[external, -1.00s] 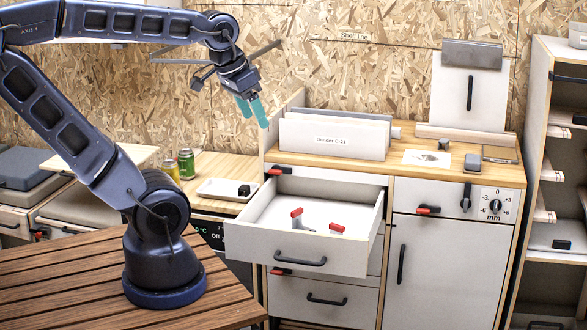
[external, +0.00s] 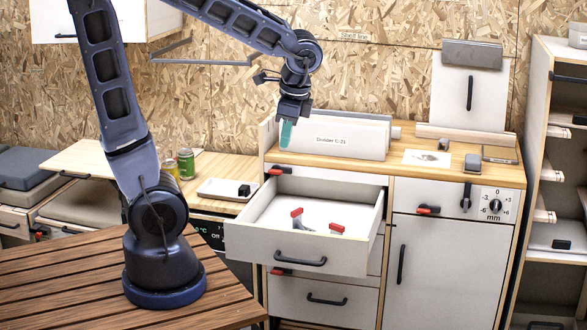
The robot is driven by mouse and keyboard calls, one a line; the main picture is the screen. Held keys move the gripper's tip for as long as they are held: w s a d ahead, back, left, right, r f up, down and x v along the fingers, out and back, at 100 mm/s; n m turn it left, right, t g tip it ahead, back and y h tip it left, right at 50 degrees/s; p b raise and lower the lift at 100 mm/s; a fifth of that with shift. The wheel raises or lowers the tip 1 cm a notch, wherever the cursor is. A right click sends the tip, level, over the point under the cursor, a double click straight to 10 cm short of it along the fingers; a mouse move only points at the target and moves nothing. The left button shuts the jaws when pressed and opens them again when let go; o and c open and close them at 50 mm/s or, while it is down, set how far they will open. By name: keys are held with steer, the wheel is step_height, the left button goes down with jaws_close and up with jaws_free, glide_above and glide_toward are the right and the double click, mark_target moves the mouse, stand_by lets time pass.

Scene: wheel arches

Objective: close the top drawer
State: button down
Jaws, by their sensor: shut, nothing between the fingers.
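The white top drawer (external: 275,243) of the wooden cabinet stands pulled out, with a black handle (external: 300,257) on its front. Inside it lie small grey pieces with red parts (external: 297,213). My gripper (external: 286,134) is shut and empty, with teal fingers pointing down. In the picture it is above the drawer and in front of the left end of the white divider box (external: 332,139). It does not touch the drawer. Its exact depth is hard to tell.
A lower drawer (external: 325,301) and a cabinet door (external: 440,262) are shut. A shelf unit (external: 560,180) stands at the right. The air above the open drawer is clear.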

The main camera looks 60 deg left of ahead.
steer(key=w+d+f+m+g+y, duration=0.25)
steer(key=w+f+m+y, duration=0.2)
steer(key=f+m, duration=0.3)
steer(key=w+d+f+m+g+y, duration=0.25)
steer(key=w+f+m, duration=0.35)
steer(key=f, duration=0.3)
steer(key=w+d+f+m+t+y, duration=0.2)
steer(key=d+f+m+y, duration=0.25)
steer(key=f+m, duration=0.4)
steer(key=m+t+y, duration=0.4)
steer(key=m, duration=0.2)
glide_toward(328, 258)
steer(key=s+a, duration=0.3)
steer(key=a, duration=0.1)
steer(key=shift+w+a+r, duration=0.1)
steer(key=shift+w+a, duration=0.1)
steer(key=shift+w, duration=0.3)
steer(key=shift+w+a+r, duration=0.1)
steer(key=shift+w+a, duration=0.15)
steer(key=shift+w, duration=0.2)
steer(key=shift+w+a, duration=0.55)
